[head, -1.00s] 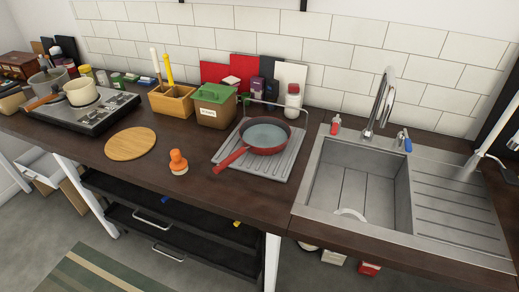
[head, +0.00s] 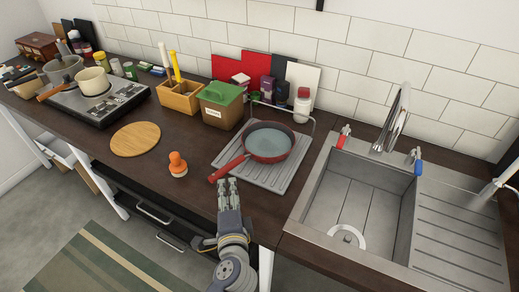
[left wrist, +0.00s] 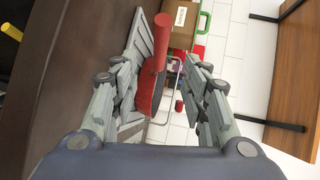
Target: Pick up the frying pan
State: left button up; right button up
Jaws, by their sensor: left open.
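The frying pan (head: 268,143) is red with a grey-blue inside. It sits on the grey ribbed drain tray (head: 283,181), its red handle pointing down-left to the counter's front. My left gripper (head: 228,183) is at the counter's front edge, just below the handle's end, open and empty. In the left wrist view, the red handle of the frying pan (left wrist: 160,45) and part of its side appear between the spread fingers of my left gripper (left wrist: 162,78), with no contact visible. My right gripper is not in view.
An orange brush (head: 177,163) stands left of the handle, beside a round wooden board (head: 135,140). A green-lidded box (head: 221,106) and a white-capped jar (head: 302,104) stand behind the pan. The sink (head: 345,205) is at right. Bare counter lies around the brush.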

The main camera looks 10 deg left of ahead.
aim_at(226, 171)
pick_arm(q)
jog(key=x, duration=0.4)
jog(key=shift+w+r+p, duration=0.1)
jog(key=shift+w+p, duration=0.05)
jog(key=shift+p, duration=0.25)
jog(key=shift+w+a, duration=0.2)
jog(key=shift+w, duration=0.35)
jog(key=shift+w+a+p, duration=0.15)
jog(key=shift+w+p, duration=0.15)
jog(key=shift+p, duration=0.05)
jog(key=x, duration=0.1)
jog(key=p+x, duration=0.1)
jog(key=x, duration=0.1)
jog(key=shift+a+f, duration=0.15)
jog(key=shift+f, duration=0.15)
jog(key=shift+w+a+f, duration=0.1)
jog(key=shift+w+f, duration=0.15)
jog(key=shift+w, duration=0.25)
grip_shut()
jog(key=shift+r, duration=0.25)
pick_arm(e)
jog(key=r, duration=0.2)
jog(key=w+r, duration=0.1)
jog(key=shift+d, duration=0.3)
